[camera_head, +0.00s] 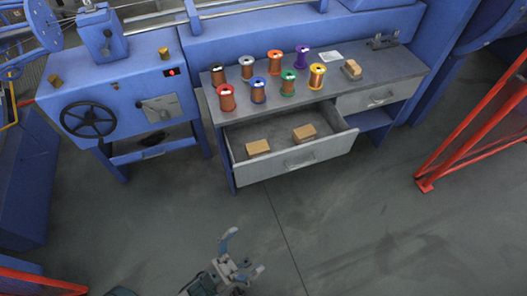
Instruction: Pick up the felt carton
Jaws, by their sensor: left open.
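Two small brown cartons lie in the open drawer (328,148) of the workbench: a left carton (258,148) and a right carton (304,133). Another brown carton (351,70) lies on the bench top at the right. Any labels are too small to read, so I cannot tell which one is the felt carton. My left gripper (246,252) is at the bottom of the view, in front of the drawer and well apart from it. Its fingers are spread and hold nothing. My right gripper is not in view.
Several coloured wire spools (289,82) stand on the bench top (395,68). A second drawer (376,96) at the right is shut. A blue machine with a black handwheel (88,119) stands at the left. A red frame (470,130) stands at the right. The grey floor (340,225) ahead is clear.

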